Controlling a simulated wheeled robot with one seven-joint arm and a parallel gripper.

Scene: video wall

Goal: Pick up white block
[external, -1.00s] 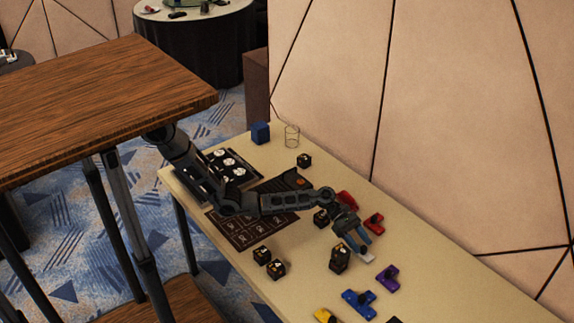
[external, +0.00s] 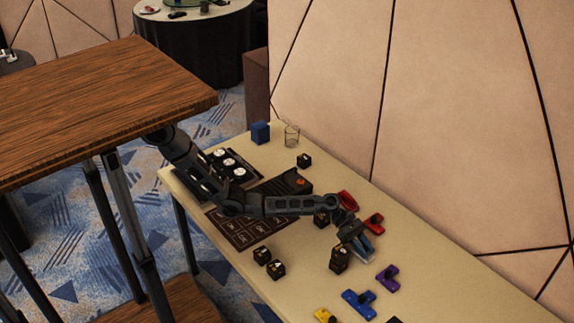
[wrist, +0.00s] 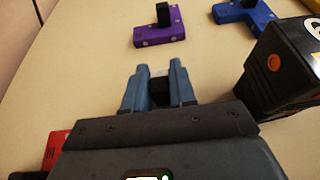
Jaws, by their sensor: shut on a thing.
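The white block (wrist: 159,70) shows as a pale piece with a black knob between my fingertips in the wrist view. My gripper (wrist: 157,88) has blue-grey fingers shut on it. In the external view my gripper (external: 361,249) is over the cream table, between the red pieces and a dark cube, and the white block is mostly hidden there by the fingers. I cannot tell whether the block is clear of the table.
A dark cube stack (external: 340,259) stands close to my gripper, and it looms at right in the wrist view (wrist: 285,65). A red piece (external: 373,223) lies close behind. Purple (external: 387,278), blue (external: 358,304) and yellow (external: 325,316) pieces lie nearer the camera. Bare table lies right of the purple piece.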

